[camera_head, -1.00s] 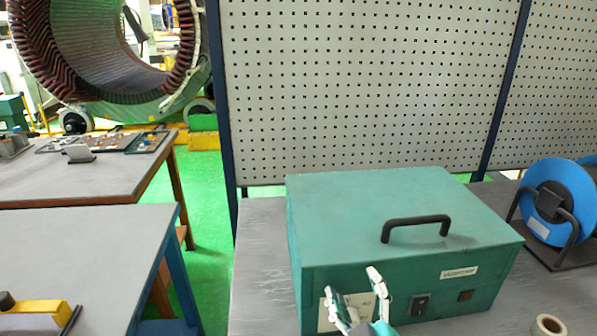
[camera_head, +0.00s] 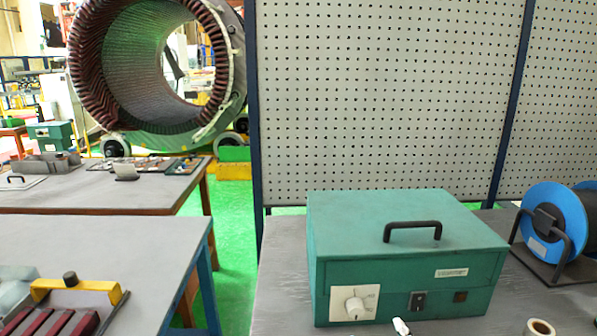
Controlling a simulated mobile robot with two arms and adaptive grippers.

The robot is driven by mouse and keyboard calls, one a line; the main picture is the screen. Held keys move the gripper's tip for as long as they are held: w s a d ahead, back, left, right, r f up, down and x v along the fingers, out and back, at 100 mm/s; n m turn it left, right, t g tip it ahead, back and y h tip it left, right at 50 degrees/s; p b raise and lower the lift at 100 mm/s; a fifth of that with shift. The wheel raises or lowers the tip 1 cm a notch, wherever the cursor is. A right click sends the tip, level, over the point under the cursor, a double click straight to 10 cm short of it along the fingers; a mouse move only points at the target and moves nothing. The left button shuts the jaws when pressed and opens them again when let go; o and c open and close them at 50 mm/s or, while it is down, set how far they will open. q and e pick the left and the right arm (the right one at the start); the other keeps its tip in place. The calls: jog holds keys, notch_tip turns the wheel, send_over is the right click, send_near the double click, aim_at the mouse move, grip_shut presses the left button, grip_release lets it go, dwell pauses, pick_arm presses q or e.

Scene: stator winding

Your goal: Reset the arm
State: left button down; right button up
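The green warmer box (camera_head: 405,240) stands on the right-hand grey table, with a black handle on its lid. A white knob (camera_head: 354,306) on a pale plate and a black switch (camera_head: 417,301) are on its front face. Only a small white fingertip of what appears to be my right gripper (camera_head: 401,326) shows at the bottom edge, in front of the box. The rest of that gripper is out of frame, so its opening is hidden. My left gripper is not in view.
A blue cable reel (camera_head: 545,225) stands right of the box, and a tape roll (camera_head: 539,328) lies at the bottom right. A perforated panel (camera_head: 400,100) rises behind. Grey tables are at left, with a large stator (camera_head: 88,75) beyond them.

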jog(key=s+d+f+m+g, duration=0.35)
jog(key=s+f+g, duration=0.45)
jog(key=f, duration=0.4)
jog(key=s+d+f+m+g, duration=0.2)
jog(key=s+d+f+g, duration=0.3)
jog(key=s+f, duration=0.65)
notch_tip(320, 180, down, 26)
jog(key=a+g, duration=0.1)
jog(key=g, duration=0.2)
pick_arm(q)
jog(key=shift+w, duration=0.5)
pick_arm(e)
jog(key=s+d+f, duration=0.2)
jog(key=s+f, duration=1.5)
jog(key=s, duration=0.1)
jog(key=shift+d+f+g+h, duration=0.2)
jog(key=shift+d+g+h, duration=0.1)
jog(key=shift+d+g, duration=0.1)
jog(key=shift+c, duration=0.2)
